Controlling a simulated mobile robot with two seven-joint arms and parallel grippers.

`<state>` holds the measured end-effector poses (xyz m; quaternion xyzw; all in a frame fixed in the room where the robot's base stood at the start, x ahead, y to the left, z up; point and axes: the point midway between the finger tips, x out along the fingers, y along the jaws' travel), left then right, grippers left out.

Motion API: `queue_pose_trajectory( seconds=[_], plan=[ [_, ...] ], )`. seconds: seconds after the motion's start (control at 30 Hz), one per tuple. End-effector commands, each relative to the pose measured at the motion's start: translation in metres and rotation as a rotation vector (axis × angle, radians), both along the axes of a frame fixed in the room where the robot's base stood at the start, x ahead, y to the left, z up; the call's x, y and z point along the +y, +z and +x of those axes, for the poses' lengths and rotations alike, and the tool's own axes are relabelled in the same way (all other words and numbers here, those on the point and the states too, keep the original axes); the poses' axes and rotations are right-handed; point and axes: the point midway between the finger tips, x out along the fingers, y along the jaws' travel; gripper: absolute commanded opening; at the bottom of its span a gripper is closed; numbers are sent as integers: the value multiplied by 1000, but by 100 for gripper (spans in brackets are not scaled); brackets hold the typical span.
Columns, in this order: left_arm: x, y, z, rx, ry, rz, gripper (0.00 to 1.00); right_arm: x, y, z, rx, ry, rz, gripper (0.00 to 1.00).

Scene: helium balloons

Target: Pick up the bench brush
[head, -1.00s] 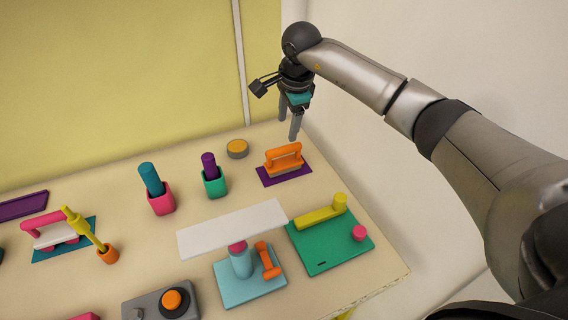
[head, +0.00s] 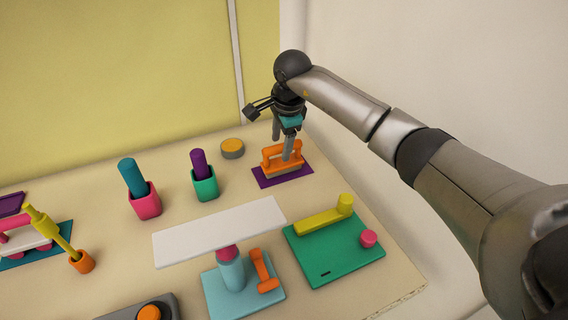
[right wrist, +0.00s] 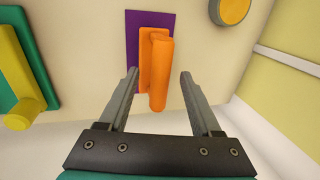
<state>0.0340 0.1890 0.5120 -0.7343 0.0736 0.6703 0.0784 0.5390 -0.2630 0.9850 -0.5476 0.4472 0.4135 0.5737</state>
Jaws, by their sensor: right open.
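The bench brush, as I take it, is the orange-handled block with a grey underside (head: 270,160), lying on a purple mat (head: 264,182) near the table's far right corner. My right gripper (head: 282,148) is open and points down at it, one finger in front of the handle and the other behind. In the right wrist view the orange handle (right wrist: 157,62) runs lengthwise between the two spread fingertips (right wrist: 159,73), with a gap on both sides. No touch shows. My left gripper is not in view.
A round yellow-topped disc (head: 232,148) lies left of the purple mat. A green cup with a purple stick (head: 204,184) stands further left. A green board (head: 335,250) with a yellow bar and a white shelf on a stand (head: 220,228) lie nearer. The table's right edge is close.

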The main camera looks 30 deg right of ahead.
Motion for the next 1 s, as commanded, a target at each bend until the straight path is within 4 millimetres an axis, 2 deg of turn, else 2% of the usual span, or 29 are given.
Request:
queue_pose_trajectory(
  seconds=[0.03, 0.2, 0.47, 1.0],
  plan=[
    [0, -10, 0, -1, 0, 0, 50, 2, -12, 1, 2, 1, 1, 65],
    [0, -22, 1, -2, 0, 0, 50, 5, -27, 2, 1, 3, 1, 65],
    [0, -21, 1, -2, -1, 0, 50, 5, -26, 3, 0, 3, -1, 65],
    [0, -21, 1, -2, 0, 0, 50, 5, -26, 3, 0, 3, -1, 7]
  ],
)
